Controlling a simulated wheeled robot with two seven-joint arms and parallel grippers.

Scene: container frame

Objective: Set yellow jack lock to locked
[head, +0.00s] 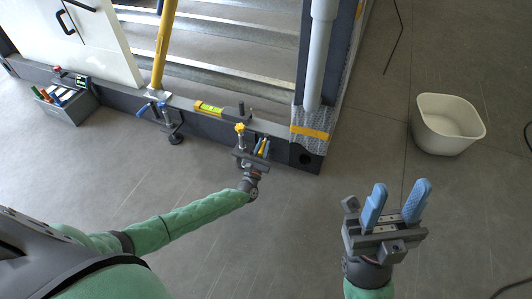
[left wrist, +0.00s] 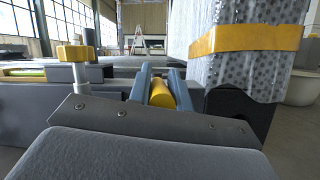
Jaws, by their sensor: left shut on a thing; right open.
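The yellow jack stands at the container frame's front beam, near its right corner. Its yellow knob (head: 240,128) on a grey post also shows in the left wrist view (left wrist: 75,53). My left gripper (head: 262,147) is at the beam beside this knob. In the left wrist view its blue fingers are shut on a yellow cylindrical handle (left wrist: 160,94), which I take to be the jack's lock. The rest of the jack is mostly hidden by the gripper body, and I cannot tell the lock's setting. My right gripper (head: 396,205) is open and empty above the floor at right.
A second jack with blue handles (head: 160,108) stands left along the beam (head: 205,118). A yellow-green level (head: 209,108) lies on the beam. A grey toolbox (head: 72,107) is far left, and a white bin (head: 445,126) right. The wrapped corner post (head: 310,115) rises close by.

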